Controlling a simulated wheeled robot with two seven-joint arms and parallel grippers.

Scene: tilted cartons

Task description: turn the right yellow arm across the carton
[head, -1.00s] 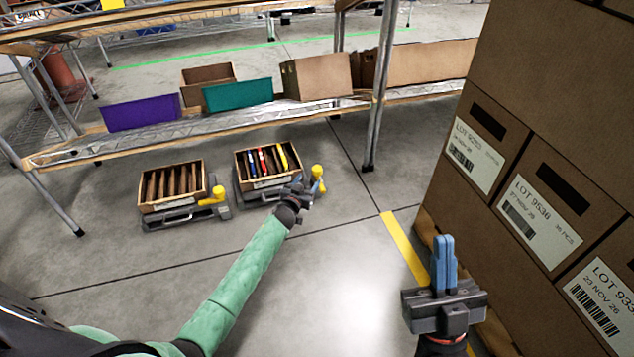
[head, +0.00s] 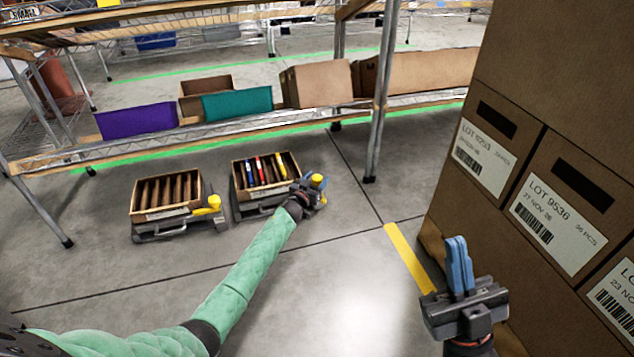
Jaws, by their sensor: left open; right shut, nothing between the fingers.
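The right carton (head: 238,177) is an open, tilted box with dividers and several coloured items, on a grey base on the floor. Its yellow arm (head: 317,180) stands at the carton's right side, its top showing and its lower part hidden by my gripper. My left gripper (head: 316,189) is open at this yellow arm, its blue fingers close around or beside it; contact cannot be told. My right gripper (head: 460,265) is shut and empty, well away at lower right. The left carton (head: 138,203) has its own yellow arm (head: 208,205) lying low at its front right corner.
A wire shelf (head: 150,150) with purple (head: 137,120) and teal (head: 237,104) bins and brown boxes stands behind the cartons. Stacked large boxes (head: 560,190) rise on the right, close to my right gripper. The floor between is clear, with a yellow stripe (head: 408,255).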

